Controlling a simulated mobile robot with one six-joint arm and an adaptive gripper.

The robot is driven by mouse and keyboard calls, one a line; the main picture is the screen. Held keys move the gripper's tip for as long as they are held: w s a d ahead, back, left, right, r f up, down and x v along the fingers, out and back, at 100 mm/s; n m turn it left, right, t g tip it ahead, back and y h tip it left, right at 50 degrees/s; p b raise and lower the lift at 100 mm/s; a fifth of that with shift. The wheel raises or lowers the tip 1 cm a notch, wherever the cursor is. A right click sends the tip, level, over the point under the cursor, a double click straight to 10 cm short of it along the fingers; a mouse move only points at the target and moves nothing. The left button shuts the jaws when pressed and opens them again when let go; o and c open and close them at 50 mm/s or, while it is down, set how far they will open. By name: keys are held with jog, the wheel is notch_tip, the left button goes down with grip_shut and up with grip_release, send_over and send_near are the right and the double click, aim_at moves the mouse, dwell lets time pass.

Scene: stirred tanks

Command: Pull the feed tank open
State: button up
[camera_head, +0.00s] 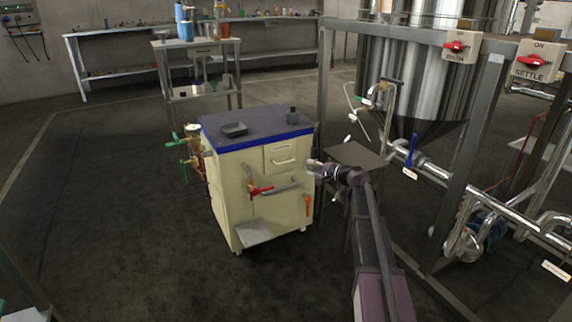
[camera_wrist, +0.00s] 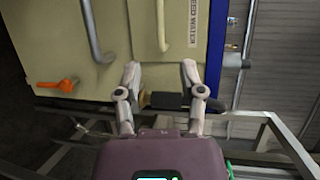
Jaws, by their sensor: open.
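The cream cabinet (camera_head: 265,200) has a drawer front (camera_head: 283,150) with a pale bar handle (camera_head: 283,161) at its upper right. In the wrist view, a label reading "FEED WATER" (camera_wrist: 193,18) sits beside a cream handle (camera_wrist: 162,25) on a panel that looks closed. My gripper (camera_head: 312,166) is just right of the cabinet's front edge in the head view. In the wrist view my gripper (camera_wrist: 161,72) is open, its fingers spread in front of the panel with the handle beyond them. A dark bar shows between the fingers; I cannot tell what it is.
A red valve lever (camera_head: 260,190) and an orange lever (camera_head: 307,205) stick out from the cabinet front. A steel frame (camera_head: 322,100), small side table (camera_head: 355,155) and large steel tank (camera_head: 415,75) crowd the right.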

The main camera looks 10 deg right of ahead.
aim_at(286, 162)
jog(key=b+x, duration=0.2)
jog(key=x, duration=1)
jog(key=shift+w+a, duration=0.15)
jog(key=shift+w, duration=0.05)
grip_shut()
